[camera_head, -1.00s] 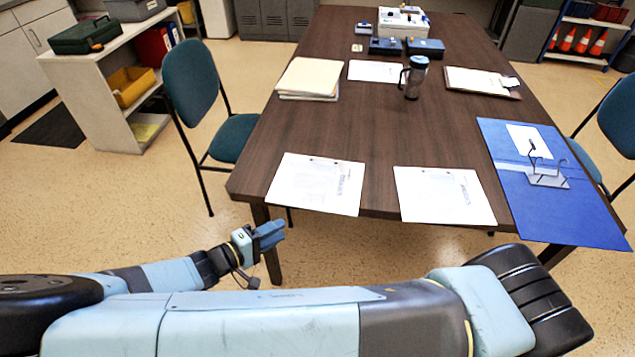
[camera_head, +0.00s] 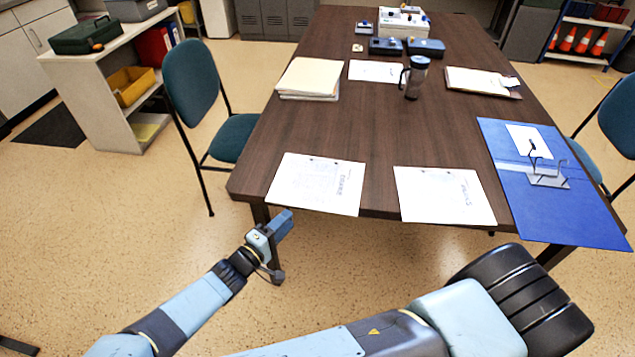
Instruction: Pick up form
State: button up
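Two white printed forms lie at the near edge of the dark wooden table (camera_head: 330,130). The left form (camera_head: 315,184) lies near the table's near left corner and slightly overhangs the edge. The right form (camera_head: 443,195) lies beside it, with a gap between them, and also reaches the near edge. Another white sheet (camera_head: 376,71) lies farther back. My gripper (camera_head: 283,222) is in front of the near left table corner, close to the left form in the picture and touching nothing that I can see. Its fingers are too small to show whether they are open.
A blue mat (camera_head: 560,220) with a wire stand (camera_head: 545,172) overhangs the table's near right. A stack of folders (camera_head: 308,77), a travel mug (camera_head: 415,78) and a clipboard (camera_head: 482,82) stand farther back. A teal chair (camera_head: 195,80) is left.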

jog(key=x, duration=0.5)
jog(key=shift+w+d+r, duration=0.1)
jog(key=shift+w+d, duration=0.05)
jog(key=shift+d, duration=0.3)
grip_shut()
